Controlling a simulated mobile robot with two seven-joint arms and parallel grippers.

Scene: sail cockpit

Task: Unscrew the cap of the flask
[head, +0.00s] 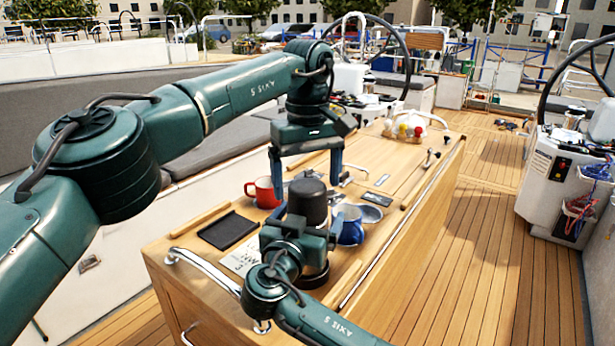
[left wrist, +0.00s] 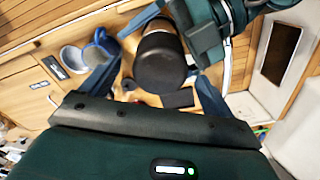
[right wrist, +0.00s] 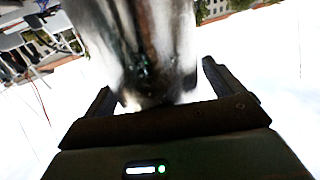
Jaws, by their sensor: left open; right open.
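The flask stands upright on the wooden cockpit table (head: 190,245). Its black cap (head: 307,200) is on top and also shows in the left wrist view (left wrist: 160,66). My left gripper (head: 306,183) is open above the flask, pointing down, with one finger on each side of the cap and visible gaps. My right gripper (head: 300,238) is low beside the flask and hides much of its body. In the right wrist view the shiny metal flask body (right wrist: 145,45) stands between the open fingers; whether they touch it, I cannot tell.
A red mug (head: 263,192) stands left of the flask. A blue mug (head: 350,226) and a metal bowl (head: 371,214) are close on its right. A black tray (head: 228,230) lies at the table's left. Bottles (head: 404,131) stand in a holder at the far end.

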